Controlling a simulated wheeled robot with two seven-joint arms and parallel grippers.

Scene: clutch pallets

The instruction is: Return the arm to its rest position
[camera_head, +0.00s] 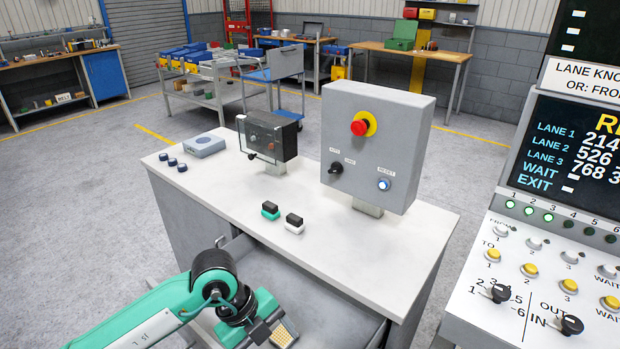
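My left arm, teal with black joints, comes in from the lower left. Its gripper (272,334) is at the bottom edge, in front of the white-topped cabinet (400,240) and over a grey surface at its front. One finger with a yellowish gridded pad shows; the rest is cut off by the frame, so I cannot tell whether it is open or holds anything. My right arm and gripper are not in view.
On the cabinet stand a grey control box (355,160) with a red emergency button, a clear-covered box (267,138), two small black-topped blocks (270,211), a grey-blue box (204,146) and several dark-blue knobs. A button console (540,280) stands at right.

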